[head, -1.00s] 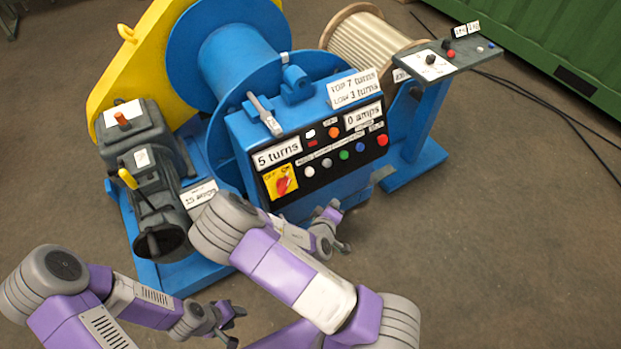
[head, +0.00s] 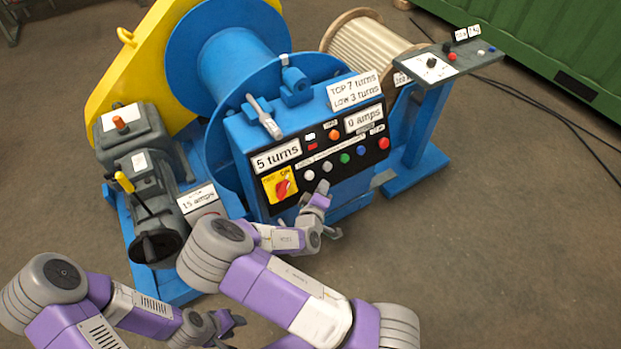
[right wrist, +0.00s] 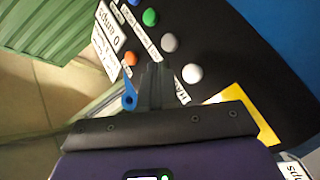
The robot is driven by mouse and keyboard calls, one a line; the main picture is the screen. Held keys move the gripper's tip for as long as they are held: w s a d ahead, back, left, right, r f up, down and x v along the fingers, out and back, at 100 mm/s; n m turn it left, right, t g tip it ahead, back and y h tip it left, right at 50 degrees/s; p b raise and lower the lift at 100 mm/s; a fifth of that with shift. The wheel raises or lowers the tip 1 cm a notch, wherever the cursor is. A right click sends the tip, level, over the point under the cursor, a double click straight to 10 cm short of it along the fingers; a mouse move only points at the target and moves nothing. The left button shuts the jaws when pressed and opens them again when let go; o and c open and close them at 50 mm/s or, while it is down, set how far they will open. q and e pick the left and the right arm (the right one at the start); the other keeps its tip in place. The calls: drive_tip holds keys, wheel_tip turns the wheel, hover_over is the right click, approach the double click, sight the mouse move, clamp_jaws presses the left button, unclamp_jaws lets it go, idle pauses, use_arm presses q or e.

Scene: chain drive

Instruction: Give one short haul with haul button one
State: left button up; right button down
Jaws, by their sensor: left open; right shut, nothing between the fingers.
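The blue winch's black control panel (head: 335,160) carries a row of buttons: a white button (head: 309,174), a grey button (head: 327,166), then green, blue and red ones. Their small labels are too small to read in the head view. My right gripper (head: 323,187) is shut and empty just below the white and grey buttons. In the right wrist view its fingertips (right wrist: 155,72) are beside the white button (right wrist: 194,74) and grey button (right wrist: 169,42); contact cannot be told. My left gripper (head: 235,325) is open and empty, low in front of the winch.
Signs read "5 turns" (head: 277,157), "0 amps" (head: 364,119) and "TOP 7 turns LOW 3 turns" (head: 354,91). A red rotary switch (head: 283,188) sits on a yellow plate. A pedestal panel (head: 435,63) stands at right. Floor at lower right is clear.

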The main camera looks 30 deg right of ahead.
sight(309, 175)
drive_tip(key=shift+w+a+f+b, duration=0.1)
drive_tip(key=shift+w+f+b, duration=0.25)
drive_tip(key=shift+w, duration=0.4)
drive_tip(key=shift+w+f+b, duration=0.2)
drive_tip(key=shift+w+f, duration=0.2)
drive_tip(key=shift+w, duration=0.3)
drive_tip(key=shift+w+a+f+b, duration=0.1)
drive_tip(key=shift+w+f+b, duration=0.25)
drive_tip(key=shift+w, duration=0.4)
idle(0.4)
drive_tip(key=shift+w+f, duration=0.2)
drive_tip(key=shift+w, duration=0.15)
